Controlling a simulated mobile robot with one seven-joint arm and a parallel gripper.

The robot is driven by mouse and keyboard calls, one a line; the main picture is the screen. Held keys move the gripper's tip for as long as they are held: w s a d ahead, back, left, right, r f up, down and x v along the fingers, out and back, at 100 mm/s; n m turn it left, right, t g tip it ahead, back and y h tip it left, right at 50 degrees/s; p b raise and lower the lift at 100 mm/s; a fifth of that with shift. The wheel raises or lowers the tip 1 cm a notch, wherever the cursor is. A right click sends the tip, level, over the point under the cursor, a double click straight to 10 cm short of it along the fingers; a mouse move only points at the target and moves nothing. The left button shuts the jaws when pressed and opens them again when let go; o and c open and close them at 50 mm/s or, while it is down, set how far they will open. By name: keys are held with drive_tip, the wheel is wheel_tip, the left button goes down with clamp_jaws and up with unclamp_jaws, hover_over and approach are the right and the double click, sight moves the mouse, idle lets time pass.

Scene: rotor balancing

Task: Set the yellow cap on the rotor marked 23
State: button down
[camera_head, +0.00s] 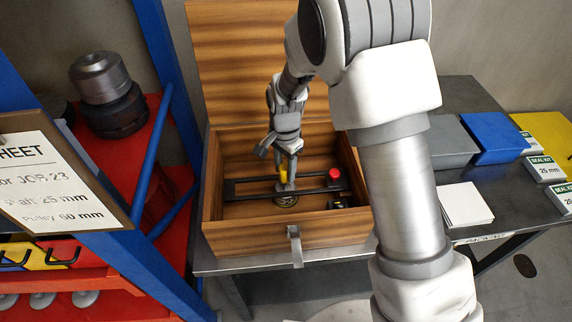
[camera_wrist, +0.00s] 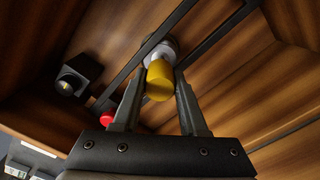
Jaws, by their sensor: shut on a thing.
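The yellow cap (camera_head: 283,173) is between the fingers of my gripper (camera_head: 286,180), inside an open wooden box (camera_head: 240,242). In the wrist view, my gripper (camera_wrist: 160,82) is shut on the yellow cap (camera_wrist: 159,86), whose yellow end faces the camera. A pale silver part (camera_wrist: 163,50) shows just beyond it, at the black bar frame. I cannot tell whether the cap touches the frame. No number 23 is readable on any rotor. A grey and dark stepped cylinder (camera_head: 101,78) stands on the red shelf at left; I cannot tell whether it is a rotor.
A red-topped part (camera_head: 334,175) sits on the black frame (camera_head: 250,186), near a small black block (camera_wrist: 80,73). The raised lid (camera_head: 235,60) and box walls surround my gripper. Boxed seal kits (camera_head: 544,168) lie on the right table.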

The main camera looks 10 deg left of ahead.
sight(285, 177)
drive_tip(key=shift+f+b, duration=0.65)
drive_tip(key=shift+f, duration=0.75)
drive_tip(key=shift+f+b, duration=0.4)
idle(0.5)
drive_tip(key=c, duration=0.7)
unclamp_jaws()
drive_tip(key=shift+c, duration=0.2)
drive_tip(key=shift+r+p, duration=3.6)
drive_tip(key=shift+r, duration=1.9)
